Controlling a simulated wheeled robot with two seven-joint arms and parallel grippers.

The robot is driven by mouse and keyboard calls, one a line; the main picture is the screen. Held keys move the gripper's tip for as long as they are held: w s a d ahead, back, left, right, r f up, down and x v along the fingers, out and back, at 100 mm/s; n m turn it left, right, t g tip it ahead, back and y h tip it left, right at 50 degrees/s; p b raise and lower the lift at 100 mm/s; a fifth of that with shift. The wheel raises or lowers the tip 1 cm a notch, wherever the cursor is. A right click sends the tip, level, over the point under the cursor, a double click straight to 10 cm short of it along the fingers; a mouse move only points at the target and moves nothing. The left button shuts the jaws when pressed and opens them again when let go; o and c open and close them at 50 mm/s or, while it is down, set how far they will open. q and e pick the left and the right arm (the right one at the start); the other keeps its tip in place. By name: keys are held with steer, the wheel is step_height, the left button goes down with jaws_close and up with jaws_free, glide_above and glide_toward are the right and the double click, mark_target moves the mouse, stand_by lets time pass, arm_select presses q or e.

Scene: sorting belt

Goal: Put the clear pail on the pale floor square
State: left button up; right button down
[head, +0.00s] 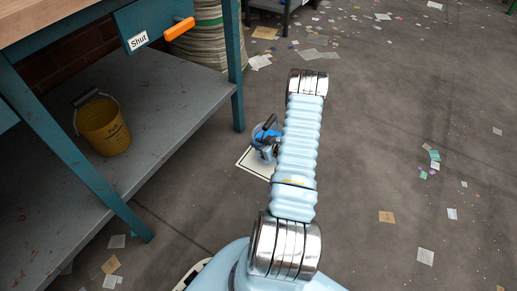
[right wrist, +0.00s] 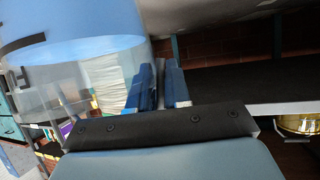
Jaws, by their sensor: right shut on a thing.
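My right gripper (head: 268,142) is shut on the clear pail (head: 258,134), which has a dark handle and shows blue inside. The pail hangs over or stands at the pale floor square (head: 250,167); I cannot tell whether it touches the floor. My arm hides the right part of the pail and of the square. In the right wrist view the clear pail (right wrist: 75,80) fills the upper left, with a blue band, beside the close blue fingers of the gripper (right wrist: 164,85). My left gripper is not in view.
A teal workbench (head: 237,65) with a grey lower shelf (head: 165,115) stands at the left. A yellow pail (head: 103,128) sits on that shelf. A drawer marked Shut (head: 140,25) has an orange handle. Paper scraps litter the floor, which is otherwise open at the right.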

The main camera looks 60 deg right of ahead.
step_height(320, 180, down, 2)
steer(key=shift+f, duration=0.25)
steer(key=shift+a+f+b, duration=0.1)
steer(key=shift+f+b, duration=0.05)
steer(key=shift+b, duration=0.2)
steer(key=c, duration=1.1)
jaws_free()
steer(key=shift+o, duration=0.2)
